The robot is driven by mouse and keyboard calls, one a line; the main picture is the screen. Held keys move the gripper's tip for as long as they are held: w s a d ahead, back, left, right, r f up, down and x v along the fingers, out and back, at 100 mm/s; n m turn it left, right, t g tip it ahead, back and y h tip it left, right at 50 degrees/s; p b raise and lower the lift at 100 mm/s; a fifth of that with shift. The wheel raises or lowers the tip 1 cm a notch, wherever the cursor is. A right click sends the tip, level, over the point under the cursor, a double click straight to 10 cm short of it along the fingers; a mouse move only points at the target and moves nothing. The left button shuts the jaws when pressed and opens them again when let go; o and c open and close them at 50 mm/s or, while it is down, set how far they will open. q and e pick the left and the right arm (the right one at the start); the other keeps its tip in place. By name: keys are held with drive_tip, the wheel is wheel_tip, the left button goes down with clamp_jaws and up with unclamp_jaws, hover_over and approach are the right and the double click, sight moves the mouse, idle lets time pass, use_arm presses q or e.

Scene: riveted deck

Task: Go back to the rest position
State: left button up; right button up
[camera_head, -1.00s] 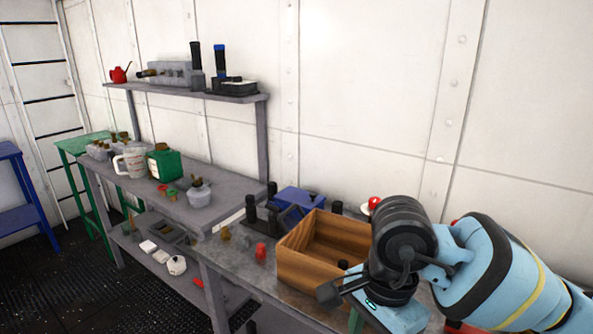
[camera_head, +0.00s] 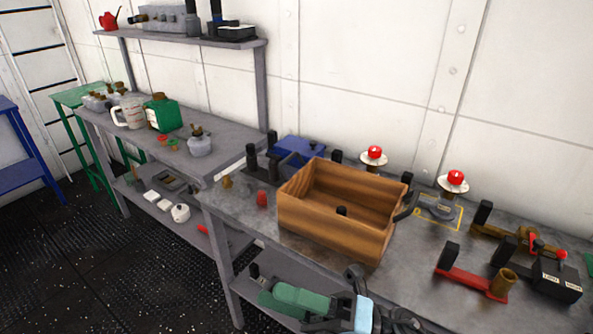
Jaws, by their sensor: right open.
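My right gripper (camera_head: 335,301) is at the bottom edge, low in front of the bench and below the wooden box. It is open, with black fingers around a light blue body; part of it is cut off by the frame. I see nothing held in it.
An open wooden box (camera_head: 335,232) stands on the grey bench (camera_head: 400,290). Right of it are red-topped buttons (camera_head: 374,152) and a red-based clamp (camera_head: 470,282). A green object (camera_head: 300,299) shows beside my gripper, near the lower shelf. The dark floor (camera_head: 130,280) at left is clear.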

drive_tip(key=w+d+f+m+t+h, duration=0.2)
drive_tip(key=d+f+m+t+h, duration=0.55)
drive_tip(key=m, duration=0.55)
drive_tip(key=w+d+f+m+t+h, duration=0.1)
drive_tip(key=d+f+m+t+h, duration=0.3)
drive_tip(key=f+m+t+h, duration=0.55)
drive_tip(key=s+d+f+m+g+h, duration=0.1)
drive_tip(key=s+d+f+m+g, duration=0.2)
drive_tip(key=s+f, duration=0.3)
drive_tip(key=s+d+f+m+g+h, duration=0.2)
drive_tip(key=s+d+f+m+g, duration=0.1)
drive_tip(key=s+f+m, duration=0.3)
drive_tip(key=s+d+f+m+g+h+p, duration=0.1)
drive_tip(key=s+d+f+m+g, duration=0.2)
drive_tip(key=s+f, duration=0.4)
drive_tip(key=shift+s+d+f+m+g+h, duration=0.15)
drive_tip(key=shift+d+f+m+g+h, duration=0.25)
drive_tip(key=shift+d+f+m, duration=0.55)
